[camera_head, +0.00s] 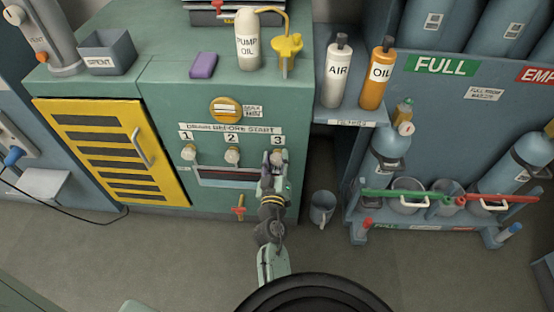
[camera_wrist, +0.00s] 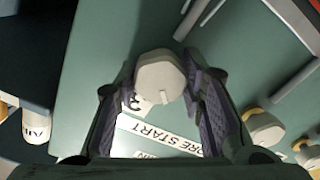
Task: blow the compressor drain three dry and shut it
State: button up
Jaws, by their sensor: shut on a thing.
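The compressor's green front (camera_head: 165,110) carries a row of pale drain knobs under a strip reading "DRAIN BEFORE START". The drain three knob (camera_head: 278,153) is the rightmost, below the "3" label, and partly hidden by my gripper. My gripper (camera_head: 274,168) is at this knob. In the wrist view, the pale faceted knob (camera_wrist: 160,76) sits between the two purple-padded fingers of my gripper (camera_wrist: 161,85), which are shut on it. Knob 1 (camera_head: 189,152) and knob 2 (camera_head: 232,155) stand to the left, untouched by the gripper. No spray or drip can be made out.
A recessed slot (camera_head: 222,178) runs below the knobs. An orange-red tap-like handle (camera_head: 239,208) is lower down. A grey mug or bucket (camera_head: 322,208) stands on the floor to the right. A yellow louvred door (camera_head: 105,150) is left.

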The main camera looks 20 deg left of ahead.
jog(key=n, duration=0.5)
jog(key=shift+a+n, duration=0.1)
jog(key=shift+n, duration=0.2)
jog(key=n, duration=0.4)
jog(key=shift+n+p, duration=0.3)
jog(key=shift+p, duration=0.05)
jog(key=n+p, duration=0.1)
jog(key=n, duration=0.9)
jog(key=shift+w+f+n+p, duration=0.1)
jog(key=shift+f+n+p, duration=0.05)
jog(key=shift+n+p, duration=0.2)
jog(key=o, duration=1.2)
jog(key=shift+f, duration=0.1)
jog(key=shift+c, duration=0.2)
